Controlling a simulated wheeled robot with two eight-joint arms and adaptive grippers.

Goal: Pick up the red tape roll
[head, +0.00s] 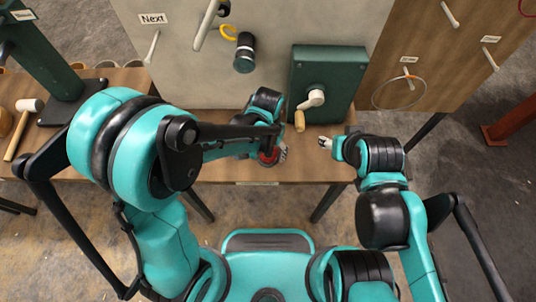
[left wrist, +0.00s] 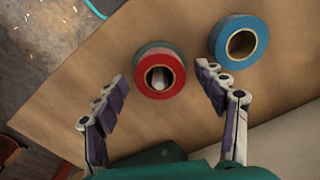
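The red tape roll (left wrist: 146,88) stands out in the left wrist view, on the wooden table between the finger ends of my left gripper (left wrist: 162,76). The fingers are spread, one on each side of the roll, with a gap to it. Something pale shows in the roll's hole. In the head view the red roll (head: 268,158) is partly covered by my left gripper (head: 279,154). My right gripper (head: 325,143) is near the table's front edge, right of the left one; its opening is too small to judge.
A blue tape roll (left wrist: 219,38) lies beside the red one in the left wrist view. Behind the table (head: 230,172) stands a board with a green crank box (head: 335,65). A mallet (head: 21,133) lies at the far left.

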